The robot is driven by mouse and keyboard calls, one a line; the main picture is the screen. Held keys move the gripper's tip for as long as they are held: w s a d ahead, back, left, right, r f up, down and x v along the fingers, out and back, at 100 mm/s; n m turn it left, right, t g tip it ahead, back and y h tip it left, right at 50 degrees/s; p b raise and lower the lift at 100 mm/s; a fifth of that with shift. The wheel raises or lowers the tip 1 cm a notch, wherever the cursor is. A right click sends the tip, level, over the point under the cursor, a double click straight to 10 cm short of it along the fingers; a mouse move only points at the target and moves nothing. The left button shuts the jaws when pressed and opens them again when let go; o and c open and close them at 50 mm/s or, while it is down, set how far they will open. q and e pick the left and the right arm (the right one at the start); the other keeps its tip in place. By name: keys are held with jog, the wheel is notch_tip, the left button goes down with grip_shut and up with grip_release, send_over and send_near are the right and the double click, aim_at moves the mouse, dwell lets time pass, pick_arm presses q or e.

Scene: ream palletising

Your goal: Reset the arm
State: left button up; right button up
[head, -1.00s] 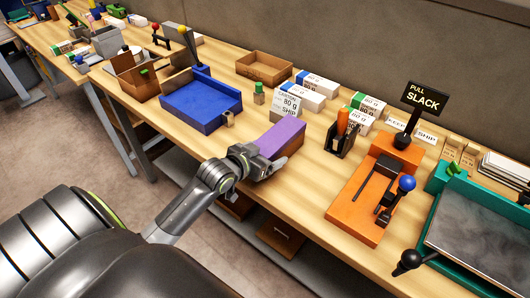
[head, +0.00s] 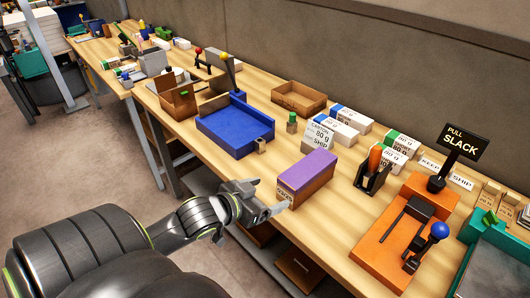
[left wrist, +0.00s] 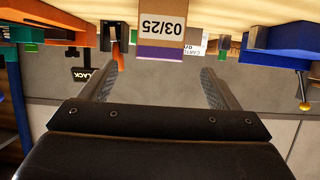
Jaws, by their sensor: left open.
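My left gripper (head: 268,204) is in front of the bench's front edge, beside the near end of a box with a purple top (head: 307,172). The box stands on the bench and the gripper looks apart from it. In the left wrist view the two fingers (left wrist: 160,88) are spread with nothing between them. There the picture is upside down, and the box end with a label reading 03/25 (left wrist: 161,28) shows beyond the fingertips. My right gripper is in neither view.
A blue tray (head: 238,137) and an open cardboard box (head: 178,98) stand to the left on the bench. An orange lever device (head: 385,245) and a "PULL SLACK" sign (head: 461,142) stand to the right. White ream packs (head: 350,122) line the back. Bare wood (head: 335,217) lies right of the purple-topped box.

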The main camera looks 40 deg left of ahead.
pick_arm(q)
jog(key=shift+s+f, duration=0.1)
dwell(0.5)
jog(key=s+d+f+n+g+y, duration=0.25)
jog(key=s+f+g, duration=0.85)
jog(key=s, duration=0.6)
notch_tip(320, 180, down, 28)
jog(key=s+a, duration=0.1)
jog(key=s, duration=0.1)
jog(key=s+d+f+g, duration=0.1)
jog(key=s+f, duration=1.3)
jog(key=shift+d+m, duration=0.15)
jog(key=shift+m, duration=0.3)
